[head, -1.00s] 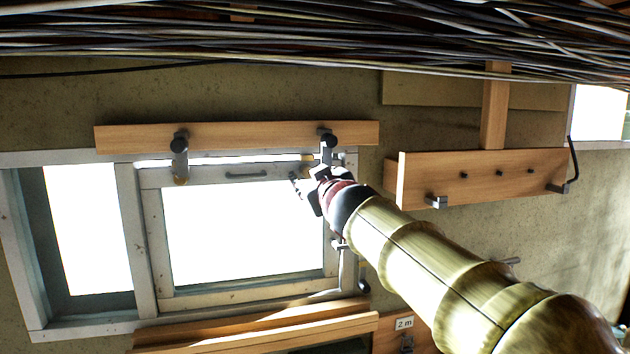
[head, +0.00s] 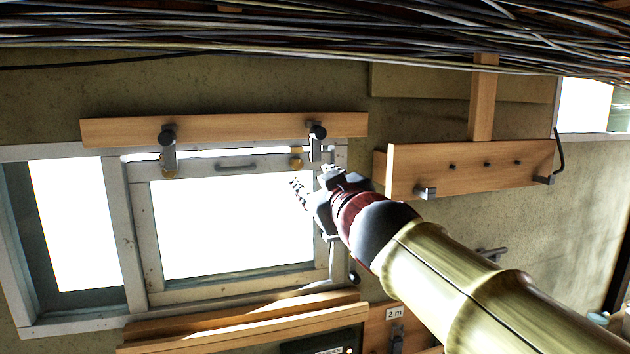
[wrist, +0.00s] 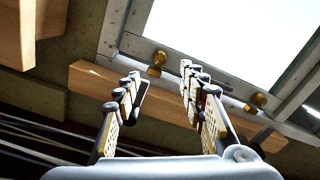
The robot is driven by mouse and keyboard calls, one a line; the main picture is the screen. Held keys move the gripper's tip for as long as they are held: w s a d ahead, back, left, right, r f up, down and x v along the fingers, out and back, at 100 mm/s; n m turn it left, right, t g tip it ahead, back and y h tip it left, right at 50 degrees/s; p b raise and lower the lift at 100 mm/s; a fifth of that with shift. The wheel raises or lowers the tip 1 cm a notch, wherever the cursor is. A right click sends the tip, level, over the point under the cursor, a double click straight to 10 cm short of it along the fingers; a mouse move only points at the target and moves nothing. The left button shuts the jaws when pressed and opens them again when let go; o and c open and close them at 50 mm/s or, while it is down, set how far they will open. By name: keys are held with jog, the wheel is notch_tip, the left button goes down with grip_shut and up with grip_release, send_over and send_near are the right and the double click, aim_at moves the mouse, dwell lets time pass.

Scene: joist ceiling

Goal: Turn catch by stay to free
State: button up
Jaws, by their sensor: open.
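I cannot tell which part is the stay; my arm hides part of the window's right side.
A wooden rail (head: 230,128) spans above the window. A pegged wooden board (head: 470,170) with metal hooks projects at right. Dark cables (head: 300,35) run across the top. A wooden ledge (head: 240,322) lies below the window. Open space lies in front of the pane.

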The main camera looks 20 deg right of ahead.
jog(key=n+t+y+b, duration=0.2)
jog(key=t+y, duration=0.2)
send_near(299, 167)
jog(key=w, duration=0.1)
jog(key=p+x, duration=0.2)
jog(key=x, duration=0.5)
jog(key=shift+w+a+r, duration=0.15)
jog(key=shift+w+r, duration=0.05)
jog(key=shift+r, duration=0.1)
jog(key=shift+c, duration=0.9)
jog(key=shift+n, duration=0.3)
grip_shut()
